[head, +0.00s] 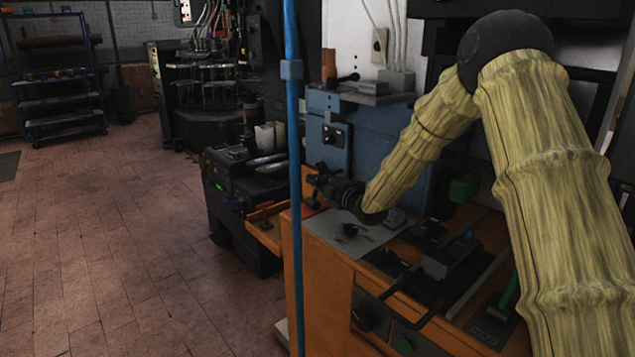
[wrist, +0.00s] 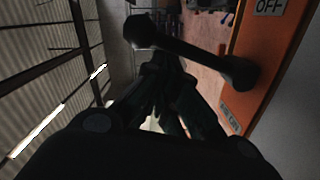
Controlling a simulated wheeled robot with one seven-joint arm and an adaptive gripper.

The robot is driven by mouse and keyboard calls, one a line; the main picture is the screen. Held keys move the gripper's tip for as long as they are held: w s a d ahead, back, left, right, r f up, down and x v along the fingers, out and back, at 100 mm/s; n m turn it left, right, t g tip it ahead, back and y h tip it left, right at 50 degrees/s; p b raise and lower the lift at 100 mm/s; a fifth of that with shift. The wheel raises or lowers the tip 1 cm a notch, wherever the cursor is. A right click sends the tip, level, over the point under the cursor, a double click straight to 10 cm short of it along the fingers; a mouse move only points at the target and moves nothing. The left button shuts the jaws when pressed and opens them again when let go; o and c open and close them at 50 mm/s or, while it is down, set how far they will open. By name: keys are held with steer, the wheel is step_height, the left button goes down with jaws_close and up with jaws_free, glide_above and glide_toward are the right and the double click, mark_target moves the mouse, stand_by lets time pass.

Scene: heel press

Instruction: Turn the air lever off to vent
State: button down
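The air lever (wrist: 195,52) is a dark bar with rounded ends, running diagonally in the wrist view beside an orange panel. An OFF label (wrist: 268,7) is on that panel at the top right, and a second small label (wrist: 229,118) sits lower down, too blurred to read fully. My gripper (wrist: 160,68) has its dark fingers drawn together, with the tips right by the lever's bar. I cannot tell whether they touch it.
The orange machine (head: 325,285) has a top crowded with dark fixtures (head: 447,258). A blue pole (head: 292,130) stands upright in front of it. A black unit with a green light (head: 240,190) is beside it. The tiled floor (head: 110,230) at left is clear.

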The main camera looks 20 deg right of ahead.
steer(key=s+r+b, duration=0.1)
steer(key=s, duration=1)
steer(key=shift+s+d+r, duration=0.15)
steer(key=shift+s+r, duration=0.05)
steer(key=shift+r, duration=0.05)
